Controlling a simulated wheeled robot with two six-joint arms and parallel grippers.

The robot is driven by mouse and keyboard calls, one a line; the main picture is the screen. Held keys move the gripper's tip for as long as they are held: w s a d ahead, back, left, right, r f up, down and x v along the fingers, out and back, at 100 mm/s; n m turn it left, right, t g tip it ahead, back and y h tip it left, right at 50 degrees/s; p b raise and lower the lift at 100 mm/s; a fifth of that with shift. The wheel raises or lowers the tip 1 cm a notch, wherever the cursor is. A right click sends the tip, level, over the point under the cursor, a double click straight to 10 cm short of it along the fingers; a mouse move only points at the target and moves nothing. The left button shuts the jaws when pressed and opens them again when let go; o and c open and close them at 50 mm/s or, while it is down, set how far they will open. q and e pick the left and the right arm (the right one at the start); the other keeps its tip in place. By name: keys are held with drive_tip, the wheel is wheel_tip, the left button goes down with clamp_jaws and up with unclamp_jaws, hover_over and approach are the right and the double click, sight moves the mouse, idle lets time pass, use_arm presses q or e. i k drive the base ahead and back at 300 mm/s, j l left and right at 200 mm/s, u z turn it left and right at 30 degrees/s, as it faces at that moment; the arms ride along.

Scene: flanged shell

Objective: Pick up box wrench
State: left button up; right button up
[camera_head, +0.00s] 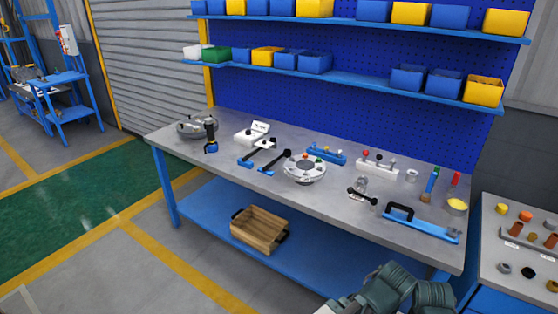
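Two long tools with black shafts and blue ends lie side by side on the grey workbench (225,170), left of its middle: one tool (257,152) and a second tool (274,161). Either could be the box wrench, but they are too small to tell. A blue bar with a black handle (420,222) lies near the right front edge. Dark green and grey links of my arm (390,290) show at the bottom right, in front of the bench. No fingertips of either gripper can be made out, and neither gripper is seen on the bench.
A round metal shell (196,126) sits at the bench's left end. A white flanged ring (305,171) stands near the middle, with a blue rack (326,153) and a white rack (377,164) behind. A wooden crate (259,229) is on the lower shelf. A side cabinet (515,245) stands right.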

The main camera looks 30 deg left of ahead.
sight(287, 152)
drive_tip(key=u, duration=1.7)
drive_tip(key=i+l+u, duration=0.1)
drive_tip(key=i, duration=0.45)
drive_tip(key=i+l+u, duration=0.1)
drive_tip(key=i+l, duration=0.15)
drive_tip(key=i, duration=0.25)
drive_tip(key=i+l+u, duration=0.1)
drive_tip(key=i+l, duration=0.15)
drive_tip(key=i, duration=0.25)
drive_tip(key=z, duration=0.45)
drive_tip(key=i+j+z, duration=0.15)
drive_tip(key=z, duration=0.25)
drive_tip(key=i+j+z, duration=0.1)
drive_tip(key=j+z, duration=0.35)
drive_tip(key=i+j+z, duration=0.1)
drive_tip(key=j+z, duration=0.15)
drive_tip(key=z, duration=0.15)
